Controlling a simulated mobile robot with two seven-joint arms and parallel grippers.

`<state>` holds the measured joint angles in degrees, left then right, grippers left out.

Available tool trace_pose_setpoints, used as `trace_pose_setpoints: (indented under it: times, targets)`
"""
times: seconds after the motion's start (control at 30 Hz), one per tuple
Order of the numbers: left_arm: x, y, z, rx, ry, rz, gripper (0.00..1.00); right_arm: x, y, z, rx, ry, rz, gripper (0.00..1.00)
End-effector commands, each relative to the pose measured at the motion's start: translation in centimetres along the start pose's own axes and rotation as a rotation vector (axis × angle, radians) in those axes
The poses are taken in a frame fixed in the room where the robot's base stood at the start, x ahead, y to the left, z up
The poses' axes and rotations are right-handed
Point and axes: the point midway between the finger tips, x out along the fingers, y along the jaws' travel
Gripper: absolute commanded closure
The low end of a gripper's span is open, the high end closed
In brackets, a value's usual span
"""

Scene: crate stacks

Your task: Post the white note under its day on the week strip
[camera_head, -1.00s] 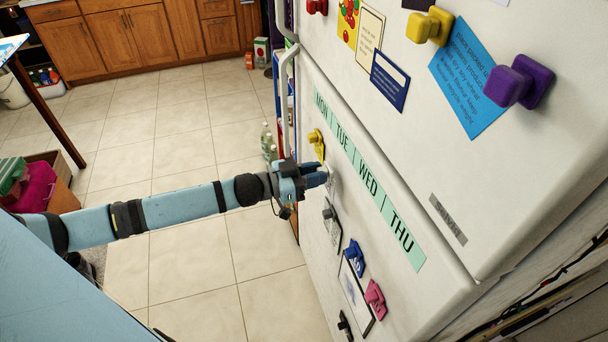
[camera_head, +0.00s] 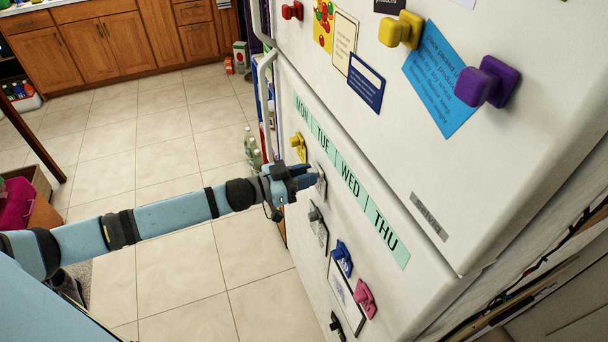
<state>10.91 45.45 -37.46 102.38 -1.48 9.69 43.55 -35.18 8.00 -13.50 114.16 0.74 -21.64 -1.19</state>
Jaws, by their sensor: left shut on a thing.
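The mint-green week strip (camera_head: 343,170) runs slanting down the white fridge door and shows MON, TUE, WED and THU. My left gripper (camera_head: 308,179) is at the door below TUE. It is shut on a small whitish piece, which looks like the white note (camera_head: 320,184). The fingers hide part of the note, and its writing cannot be read. The note is close to the door; whether it touches the door I cannot tell. A yellow magnet (camera_head: 299,148) sits under MON. My right gripper is not in view.
Below the strip are a paper under a grey magnet (camera_head: 315,212), a blue magnet (camera_head: 342,257), a pink magnet (camera_head: 365,298) and a framed sheet. Papers and yellow and purple magnets (camera_head: 485,82) are on the upper door. A handle (camera_head: 276,100) lines the door's left edge.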

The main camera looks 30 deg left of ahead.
Motion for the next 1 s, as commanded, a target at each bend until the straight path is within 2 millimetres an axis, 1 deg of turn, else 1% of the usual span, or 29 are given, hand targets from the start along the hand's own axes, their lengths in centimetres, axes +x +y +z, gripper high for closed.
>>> trace_pose_setpoints:
  times: [1.0]
  targets:
    - [0.31, -0.01, 0.04, -0.001, 0.0, 0.0, 0.92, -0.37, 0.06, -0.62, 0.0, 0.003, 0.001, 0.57]
